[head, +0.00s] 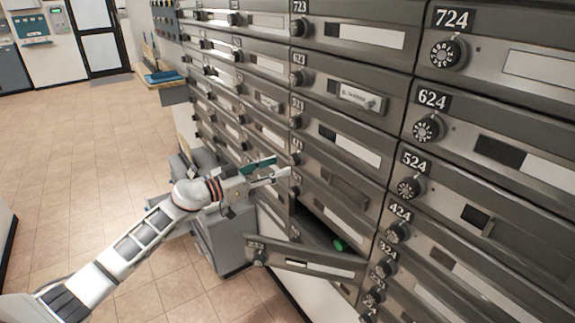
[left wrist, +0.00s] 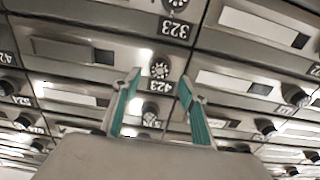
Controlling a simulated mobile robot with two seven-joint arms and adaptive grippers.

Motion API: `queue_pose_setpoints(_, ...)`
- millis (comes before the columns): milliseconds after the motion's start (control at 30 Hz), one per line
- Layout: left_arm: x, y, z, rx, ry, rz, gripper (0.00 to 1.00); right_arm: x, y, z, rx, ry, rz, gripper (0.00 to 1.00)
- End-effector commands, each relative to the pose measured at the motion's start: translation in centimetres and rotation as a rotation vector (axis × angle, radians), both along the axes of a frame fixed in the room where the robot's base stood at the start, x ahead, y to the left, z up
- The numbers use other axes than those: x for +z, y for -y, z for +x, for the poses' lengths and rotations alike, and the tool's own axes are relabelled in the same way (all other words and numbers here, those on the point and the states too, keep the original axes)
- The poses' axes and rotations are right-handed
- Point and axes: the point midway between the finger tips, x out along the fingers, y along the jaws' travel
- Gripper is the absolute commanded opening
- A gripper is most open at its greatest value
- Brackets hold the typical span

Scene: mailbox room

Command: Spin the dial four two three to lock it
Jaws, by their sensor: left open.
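The dial of box 423 (head: 297,159) is a small dark round knob at the left of its dark grey door. The door looks closed. In the left wrist view, which is upside down, the dial (left wrist: 159,67) shows white marks, with the 423 label just below it. My left gripper (head: 282,167) is open in front of the dial. In the left wrist view its green-sided fingers (left wrist: 160,77) stand on either side of the dial's line, with nothing visible between them. I cannot tell whether they touch it. My right gripper is not in view.
A box door (head: 310,263) below hangs open, sticking out toward the left; a green thing (head: 338,244) lies in the opening. Box 524 (head: 408,187) and other dial boxes fill the wall. A grey bin (head: 223,243) stands below my arm. The tiled floor (head: 85,140) at left is clear.

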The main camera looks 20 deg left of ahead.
Motion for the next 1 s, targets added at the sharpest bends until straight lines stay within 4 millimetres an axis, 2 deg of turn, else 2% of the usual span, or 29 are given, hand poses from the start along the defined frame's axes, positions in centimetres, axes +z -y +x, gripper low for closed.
queue_pose_setpoints(100,-0.2,1.2,1.6,0.000,-0.001,-0.003,0.42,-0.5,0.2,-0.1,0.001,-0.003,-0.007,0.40)
queue_pose_setpoints(300,-0.2,2.5,3.2,0.000,-0.001,-0.003,0.42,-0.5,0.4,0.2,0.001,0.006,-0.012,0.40)
queue_pose_setpoints(667,-0.1,2.8,3.6,0.001,-0.001,-0.001,0.42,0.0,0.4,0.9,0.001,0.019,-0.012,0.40)
queue_pose_setpoints(800,-0.1,2.8,3.6,0.001,-0.001,-0.001,0.06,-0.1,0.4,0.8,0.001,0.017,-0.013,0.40)
queue_pose_setpoints(1000,0.0,2.8,3.6,0.002,0.001,0.001,0.04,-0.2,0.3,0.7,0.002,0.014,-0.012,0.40)
